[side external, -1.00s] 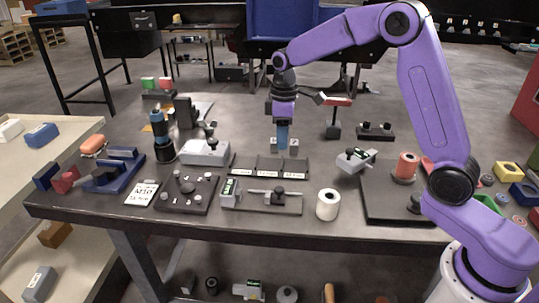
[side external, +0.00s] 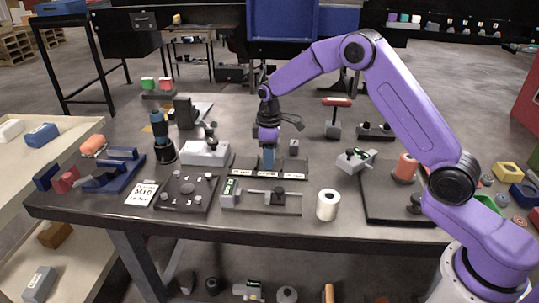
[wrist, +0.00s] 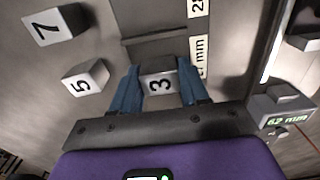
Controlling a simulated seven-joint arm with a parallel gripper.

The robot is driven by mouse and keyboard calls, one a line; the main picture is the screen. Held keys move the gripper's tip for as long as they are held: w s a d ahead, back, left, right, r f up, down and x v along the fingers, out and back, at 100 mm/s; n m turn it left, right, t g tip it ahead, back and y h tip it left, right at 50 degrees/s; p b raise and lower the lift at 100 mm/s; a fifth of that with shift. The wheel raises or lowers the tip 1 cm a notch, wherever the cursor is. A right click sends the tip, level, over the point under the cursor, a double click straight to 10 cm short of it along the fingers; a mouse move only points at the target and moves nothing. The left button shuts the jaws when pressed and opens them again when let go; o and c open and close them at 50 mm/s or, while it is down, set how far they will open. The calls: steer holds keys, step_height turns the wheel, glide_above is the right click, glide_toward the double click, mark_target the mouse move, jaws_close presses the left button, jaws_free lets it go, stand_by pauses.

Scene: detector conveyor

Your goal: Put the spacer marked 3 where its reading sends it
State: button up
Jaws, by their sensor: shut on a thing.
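The light grey spacer marked 3 (wrist: 159,84) sits between the blue fingers of my gripper (wrist: 158,92) in the wrist view. My gripper is shut on it. In the side view my gripper (side external: 268,170) points down at the middle of the dark labelled tray (side external: 242,160); the fingers hide the spacer there. White labels along the tray's front edge include one ending in "7 mm" (wrist: 199,57), partly cut by the view. I cannot tell whether the spacer touches the tray floor. A gauge with a green display (wrist: 278,122), seemingly 62 mm, is beside the tray.
Spacers marked 7 (wrist: 47,27) and 5 (wrist: 84,78) lie on the table behind the tray. The sliding gauge (side external: 262,208) lies in front of it. A white roll (side external: 328,205) stands to the right, and a grey block device (side external: 205,153) to the left.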

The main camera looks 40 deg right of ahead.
steer(key=shift+f, duration=0.15)
steer(key=o, duration=1.2)
steer(key=shift+c, duration=0.2)
step_height(320, 180, up, 12)
steer(key=s+a+r+n, duration=0.15)
steer(key=s+a, duration=0.35)
steer(key=s, duration=0.5)
steer(key=s+d+f+n, duration=0.1)
steer(key=s+d, duration=0.1)
steer(key=s, duration=1.3)
steer(key=s+d+f+n, duration=0.1)
steer(key=s+d, duration=0.2)
steer(key=s, duration=1.3)
steer(key=shift+s+d, duration=0.25)
steer(key=shift+d, duration=0.05)
